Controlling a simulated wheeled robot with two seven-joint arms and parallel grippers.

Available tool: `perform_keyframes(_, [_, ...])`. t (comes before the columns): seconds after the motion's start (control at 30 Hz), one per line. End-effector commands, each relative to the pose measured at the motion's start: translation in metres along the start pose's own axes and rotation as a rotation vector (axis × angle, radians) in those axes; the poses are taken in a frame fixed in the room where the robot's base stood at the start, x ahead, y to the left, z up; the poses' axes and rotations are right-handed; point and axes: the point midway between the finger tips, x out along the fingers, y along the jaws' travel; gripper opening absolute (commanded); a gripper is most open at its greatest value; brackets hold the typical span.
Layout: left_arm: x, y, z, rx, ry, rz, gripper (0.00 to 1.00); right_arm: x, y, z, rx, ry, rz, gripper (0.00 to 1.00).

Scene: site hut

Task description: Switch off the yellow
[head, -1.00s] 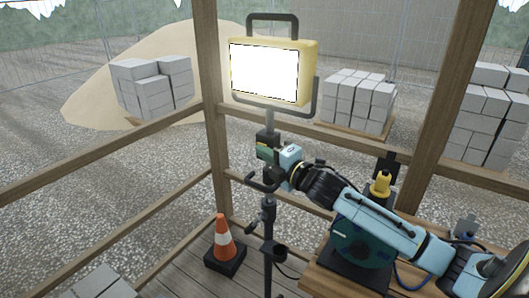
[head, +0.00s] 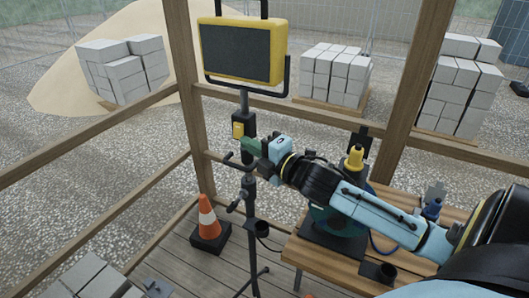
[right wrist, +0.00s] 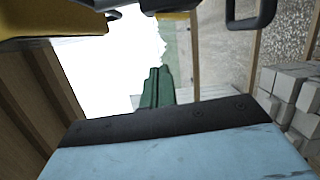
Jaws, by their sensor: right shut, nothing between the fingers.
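The yellow work light (head: 240,50) stands on a dark stand, and its panel is dark grey and unlit. A black box with a yellow switch (head: 238,130) sits on the post below the lamp. My right gripper (head: 248,145) is shut and empty, its green fingers just below and right of the switch; I cannot tell whether they touch the box. In the right wrist view the closed green fingers (right wrist: 158,88) point away from me, with nothing between them. The switch's exact position is too small to read. My left gripper is not in view.
A wooden bench (head: 330,262) with a yellow-topped item (head: 355,158) lies under my right arm. An orange cone (head: 207,217) stands left of the stand. Timber rails and posts (head: 188,90) surround the stand. Block stacks (head: 335,73) stand outside.

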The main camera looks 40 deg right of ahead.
Motion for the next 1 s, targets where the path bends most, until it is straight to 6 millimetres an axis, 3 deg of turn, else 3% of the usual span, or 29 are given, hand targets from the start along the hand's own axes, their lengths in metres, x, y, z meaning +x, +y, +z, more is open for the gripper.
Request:
perform_keyframes(0.1, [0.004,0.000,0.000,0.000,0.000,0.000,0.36,-0.018,-0.001,-0.001,-0.001,0.002,-0.003,0.00])
perform_keyframes(0.33, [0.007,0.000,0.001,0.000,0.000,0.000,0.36,-0.038,0.001,0.000,0.001,0.000,-0.001,0.00])
perform_keyframes(1.0, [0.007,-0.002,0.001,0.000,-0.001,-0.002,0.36,-0.043,0.003,0.000,0.000,0.000,0.000,0.00])
